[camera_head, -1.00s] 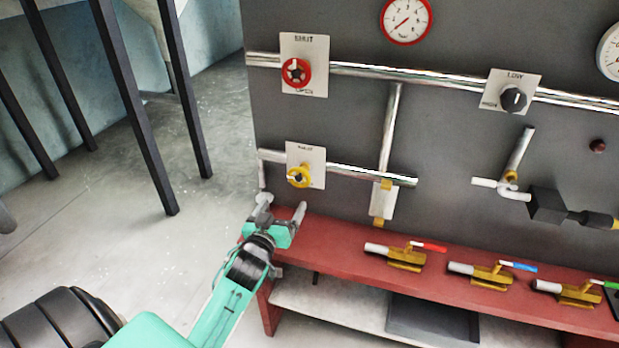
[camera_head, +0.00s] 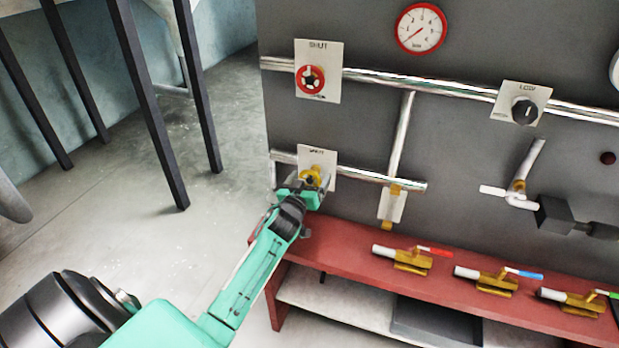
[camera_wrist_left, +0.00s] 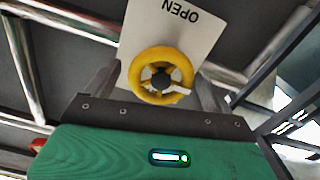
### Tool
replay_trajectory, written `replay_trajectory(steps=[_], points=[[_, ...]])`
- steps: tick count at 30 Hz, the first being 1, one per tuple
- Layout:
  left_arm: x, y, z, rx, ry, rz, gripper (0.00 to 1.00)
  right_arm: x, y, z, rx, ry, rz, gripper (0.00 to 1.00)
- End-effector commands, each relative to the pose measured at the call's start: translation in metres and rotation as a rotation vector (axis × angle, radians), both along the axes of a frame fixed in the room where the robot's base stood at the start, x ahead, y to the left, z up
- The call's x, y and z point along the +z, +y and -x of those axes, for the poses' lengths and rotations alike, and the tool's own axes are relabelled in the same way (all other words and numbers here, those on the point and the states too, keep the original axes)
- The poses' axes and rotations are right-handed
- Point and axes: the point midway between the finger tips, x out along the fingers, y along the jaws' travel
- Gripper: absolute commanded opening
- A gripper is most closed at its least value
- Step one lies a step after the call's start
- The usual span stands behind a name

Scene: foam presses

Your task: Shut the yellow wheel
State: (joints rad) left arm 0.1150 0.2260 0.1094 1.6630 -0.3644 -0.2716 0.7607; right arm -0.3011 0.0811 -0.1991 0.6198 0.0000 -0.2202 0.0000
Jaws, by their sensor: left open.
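The yellow wheel (camera_head: 313,178) sits on a white label plate (camera_head: 318,156) on the lower left pipe of the grey panel. In the head view my left gripper (camera_head: 308,185) is right in front of it and hides its lower part. In the left wrist view the yellow wheel (camera_wrist_left: 161,75) shows whole, between the two fingers of my left gripper (camera_wrist_left: 160,85), which are open. I cannot tell whether the fingers touch its rim. The plate reads OPEN, upside down, in the wrist view. My right gripper is not in view.
A red wheel (camera_head: 310,79) is on the upper pipe, with a black knob (camera_head: 524,111) to its right. A red bench (camera_head: 350,240) runs below the panel and carries several brass valves (camera_head: 412,261) with coloured handles. The floor at the left is clear up to dark table legs.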

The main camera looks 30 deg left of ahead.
Motion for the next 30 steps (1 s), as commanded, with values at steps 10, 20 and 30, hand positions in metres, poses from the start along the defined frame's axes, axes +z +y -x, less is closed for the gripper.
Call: replay_trajectory(steps=[10, 20, 30], points=[[-0.0001, 0.0005, -0.0016, 0.000, 0.000, 0.000, 0.76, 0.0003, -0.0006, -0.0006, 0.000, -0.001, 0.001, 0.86], [-0.0001, 0.0004, -0.0014, 0.000, 0.001, -0.004, 0.41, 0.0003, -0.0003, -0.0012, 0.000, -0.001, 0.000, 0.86], [0.0002, 0.0000, -0.0016, 0.000, 0.028, -0.116, 0.41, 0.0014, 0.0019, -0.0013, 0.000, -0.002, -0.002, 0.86]])
